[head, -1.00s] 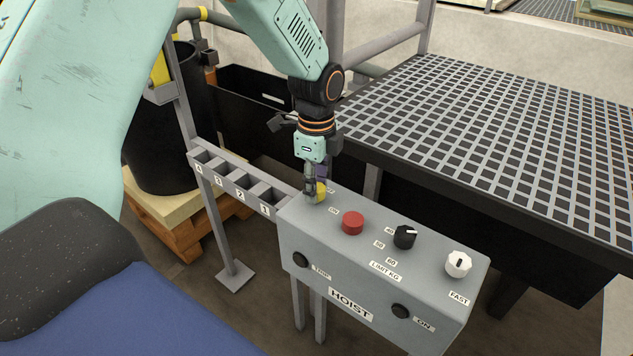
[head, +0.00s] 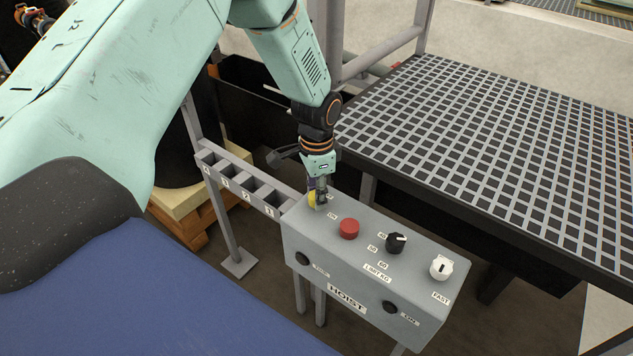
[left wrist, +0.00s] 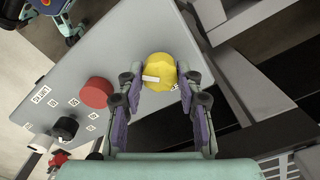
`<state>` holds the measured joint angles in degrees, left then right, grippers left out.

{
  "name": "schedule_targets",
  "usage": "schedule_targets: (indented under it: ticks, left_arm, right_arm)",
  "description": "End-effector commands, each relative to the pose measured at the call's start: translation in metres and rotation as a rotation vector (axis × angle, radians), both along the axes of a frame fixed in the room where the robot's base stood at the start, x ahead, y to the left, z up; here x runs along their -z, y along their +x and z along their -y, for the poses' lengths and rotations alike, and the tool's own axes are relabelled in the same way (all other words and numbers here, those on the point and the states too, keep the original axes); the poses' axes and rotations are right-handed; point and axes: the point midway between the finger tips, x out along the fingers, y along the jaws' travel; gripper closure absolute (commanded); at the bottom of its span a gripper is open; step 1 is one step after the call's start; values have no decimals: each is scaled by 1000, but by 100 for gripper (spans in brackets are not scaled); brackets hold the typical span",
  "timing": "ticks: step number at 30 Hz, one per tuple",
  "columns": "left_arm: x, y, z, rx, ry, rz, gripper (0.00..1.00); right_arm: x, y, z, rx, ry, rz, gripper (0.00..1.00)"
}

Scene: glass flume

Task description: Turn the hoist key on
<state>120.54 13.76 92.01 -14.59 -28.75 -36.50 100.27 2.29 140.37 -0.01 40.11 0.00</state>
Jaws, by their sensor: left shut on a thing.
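The grey hoist box (head: 345,270) stands on posts and bears a HOIST label. A yellow knob (head: 311,198) sits on its top at the far left end; no other key shows clearly. My left gripper (head: 318,200) points down over the knob and is shut on it. In the left wrist view the yellow knob (left wrist: 160,70) lies between the fingertips, with a white mark on its left side. My fingers hide part of the knob in the head view. My right gripper is not in view.
A red button (head: 348,229), a black limit dial (head: 396,243) and a white dial (head: 440,267) are on the box top, right of the gripper. A numbered rack (head: 240,180) adjoins the box on the left. A grating platform (head: 480,150) stands behind at the right.

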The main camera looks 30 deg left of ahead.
Motion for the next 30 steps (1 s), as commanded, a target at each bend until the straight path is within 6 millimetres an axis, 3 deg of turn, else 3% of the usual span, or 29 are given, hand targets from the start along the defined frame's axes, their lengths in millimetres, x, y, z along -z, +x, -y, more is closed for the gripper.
schedule_targets:
  ticks: [15, 30]
  left_arm:
    - [-6, 5, -1, -474, 1, 12, 96]
    - [-5, 7, -2, -749, -2, 16, 96]
  right_arm:
    - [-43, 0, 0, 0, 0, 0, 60]
    - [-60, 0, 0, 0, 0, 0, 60]
